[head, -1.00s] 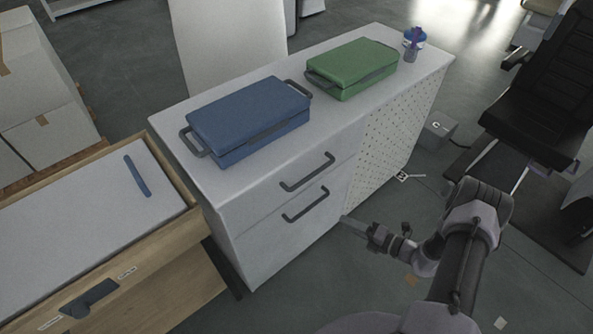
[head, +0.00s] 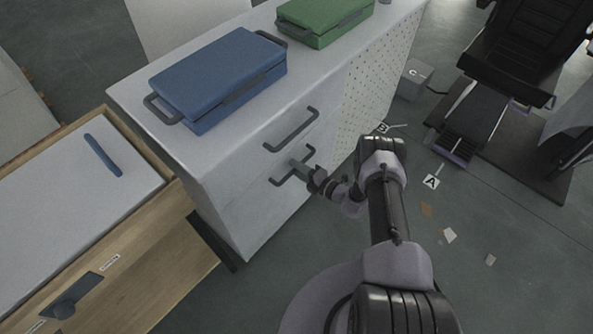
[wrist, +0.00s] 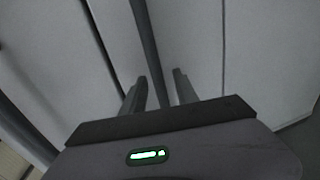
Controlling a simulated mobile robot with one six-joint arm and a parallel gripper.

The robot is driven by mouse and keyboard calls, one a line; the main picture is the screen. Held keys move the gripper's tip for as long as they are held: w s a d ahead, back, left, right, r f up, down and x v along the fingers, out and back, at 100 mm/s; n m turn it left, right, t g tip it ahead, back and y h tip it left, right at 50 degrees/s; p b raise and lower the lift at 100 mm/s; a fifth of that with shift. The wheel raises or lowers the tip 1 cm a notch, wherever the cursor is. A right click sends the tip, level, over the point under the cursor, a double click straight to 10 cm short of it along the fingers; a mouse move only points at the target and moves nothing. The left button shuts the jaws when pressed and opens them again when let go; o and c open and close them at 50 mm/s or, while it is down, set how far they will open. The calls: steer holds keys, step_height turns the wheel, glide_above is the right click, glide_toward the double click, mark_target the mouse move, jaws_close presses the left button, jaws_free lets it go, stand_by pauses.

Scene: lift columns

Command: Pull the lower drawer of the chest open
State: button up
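The white chest (head: 225,190) stands ahead with two drawers on its front. The lower drawer (head: 262,205) looks shut, and its dark bar handle (head: 283,178) is partly hidden by my gripper. My gripper (head: 300,166) is at this handle, reaching in from the right. In the wrist view my gripper (wrist: 158,90) is open, one finger on each side of the lower handle's bar (wrist: 148,45). Gaps show between the bar and both fingers. The upper drawer's handle (head: 291,130) is above my gripper.
A blue case (head: 215,75) and a green case (head: 325,18) lie on the chest top. A wooden drawer unit (head: 150,270) stands close at the left. A black chair (head: 510,60) and a small grey box (head: 414,80) are at the right.

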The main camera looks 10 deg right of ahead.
steer(key=shift+w+a, duration=0.1)
steer(key=shift+w, duration=0.1)
jaws_close()
stand_by(1.3)
